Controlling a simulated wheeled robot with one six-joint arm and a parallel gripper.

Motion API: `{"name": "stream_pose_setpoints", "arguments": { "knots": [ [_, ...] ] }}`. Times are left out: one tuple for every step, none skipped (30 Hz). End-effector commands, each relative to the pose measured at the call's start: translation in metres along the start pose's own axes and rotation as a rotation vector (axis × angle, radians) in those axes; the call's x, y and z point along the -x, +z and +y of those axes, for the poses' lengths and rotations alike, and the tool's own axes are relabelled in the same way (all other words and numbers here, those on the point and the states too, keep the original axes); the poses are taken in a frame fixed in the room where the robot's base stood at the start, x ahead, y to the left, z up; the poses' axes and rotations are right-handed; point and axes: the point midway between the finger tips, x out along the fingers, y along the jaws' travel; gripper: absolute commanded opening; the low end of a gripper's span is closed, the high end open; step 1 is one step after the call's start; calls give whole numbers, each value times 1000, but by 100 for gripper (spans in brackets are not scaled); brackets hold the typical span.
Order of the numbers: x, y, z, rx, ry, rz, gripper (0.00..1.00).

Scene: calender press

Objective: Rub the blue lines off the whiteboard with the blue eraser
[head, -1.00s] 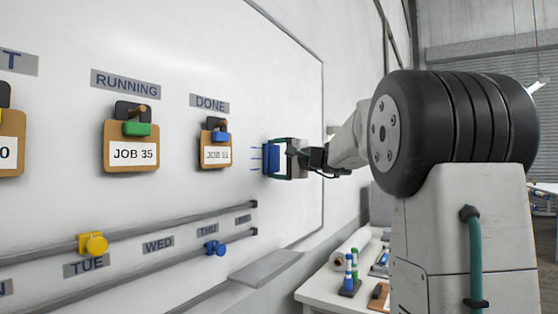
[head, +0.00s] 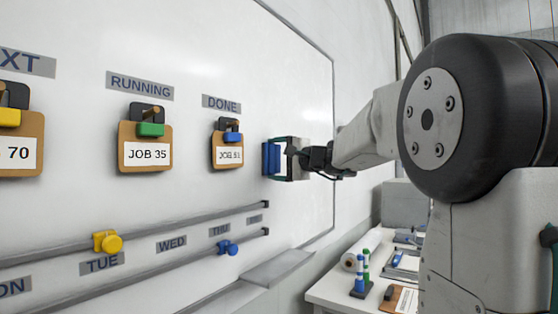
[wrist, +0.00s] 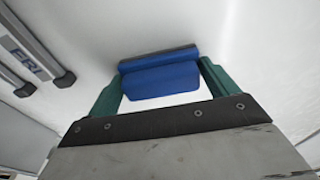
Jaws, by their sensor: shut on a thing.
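The whiteboard (head: 200,52) fills the left and middle of the head view. The blue eraser (head: 271,158) is at the board's face, to the right of the DONE column. My gripper (head: 279,158) is shut on the eraser. In the wrist view the eraser (wrist: 160,78) sits between the green fingers, its dark pad edge toward the white board and seemingly against it. No blue lines show now in either view; any under or behind the eraser are hidden.
Clipboards hang left of the eraser, the nearest being JOB 51 (head: 228,152).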

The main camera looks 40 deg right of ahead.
Motion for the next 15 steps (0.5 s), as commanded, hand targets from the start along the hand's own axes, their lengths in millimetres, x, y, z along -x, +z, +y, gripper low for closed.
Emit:
{"name": "stream_pose_setpoints", "arguments": {
  "knots": [
    [0, 5, -1, 1, -1, -3, 68],
    [1, 7, -1, 1, -1, -3, 68],
    [2, 11, -1, 1, -1, -2, 68],
    [2, 13, -1, 1, -1, -2, 68],
    [3, 16, -1, 1, -1, -2, 68],
    [3, 19, -1, 1, -1, -2, 68],
    [4, 22, -1, 1, -1, -2, 68],
    [4, 24, -1, 1, -1, -2, 68],
    [5, 27, -1, 1, -1, -2, 68],
    [5, 28, 0, 1, 0, -2, 68],
    [5, 29, 0, 1, 0, -1, 68],
    [5, 29, 0, 1, 0, -1, 68],
    [5, 29, -1, 1, 0, 0, 68],
    [5, 29, -2, 1, 0, 0, 68],
    [5, 29, -4, 1, -1, 0, 68]
  ]
}}
